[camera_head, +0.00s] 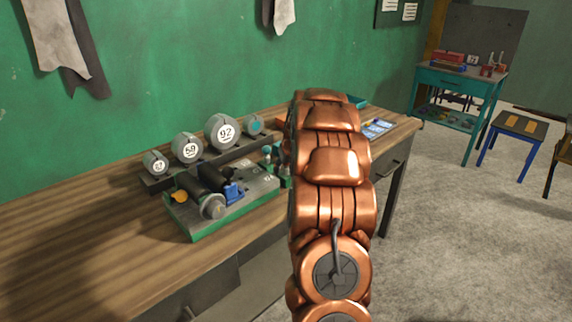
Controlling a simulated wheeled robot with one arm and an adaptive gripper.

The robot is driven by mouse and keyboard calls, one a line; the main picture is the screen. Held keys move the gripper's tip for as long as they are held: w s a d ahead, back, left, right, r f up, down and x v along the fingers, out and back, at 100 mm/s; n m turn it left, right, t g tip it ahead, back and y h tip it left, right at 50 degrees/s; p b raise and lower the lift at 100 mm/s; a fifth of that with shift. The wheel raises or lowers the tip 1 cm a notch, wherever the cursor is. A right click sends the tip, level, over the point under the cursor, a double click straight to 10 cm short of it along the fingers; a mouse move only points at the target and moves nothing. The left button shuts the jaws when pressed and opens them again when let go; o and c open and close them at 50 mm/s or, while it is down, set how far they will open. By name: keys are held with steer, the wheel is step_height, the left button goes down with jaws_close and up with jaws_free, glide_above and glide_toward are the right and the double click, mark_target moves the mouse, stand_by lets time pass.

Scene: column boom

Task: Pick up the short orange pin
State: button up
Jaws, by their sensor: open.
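A small orange piece (180,196) shows at the left end of a grey and green fixture (235,205) on the wooden workbench. It is too small to tell whether it is the short orange pin. Another orange-red patch (281,122) shows near the back of the bench, partly hidden by my copper arm. My arm rises through the middle of the view and covers part of the bench. My gripper is not visible, and its place relative to the pin cannot be told.
Numbered grey discs (222,132) stand on a dark rack (160,183) behind the fixture. Dark cylinders and a blue part (234,192) sit on the fixture. The bench's left front (75,265) is clear. A teal table (463,82) and stools stand at right.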

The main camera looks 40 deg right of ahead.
jaws_close()
stand_by(0.4)
steer(key=shift+r, duration=0.15)
steer(key=shift+r+b, duration=0.6)
steer(key=shift+r, duration=1)
steer(key=s+a+r+b, duration=0.1)
steer(key=s+a+b, duration=0.2)
steer(key=s+a, duration=0.8)
steer(key=shift+a+r, duration=0.3)
steer(key=shift+a, duration=0.05)
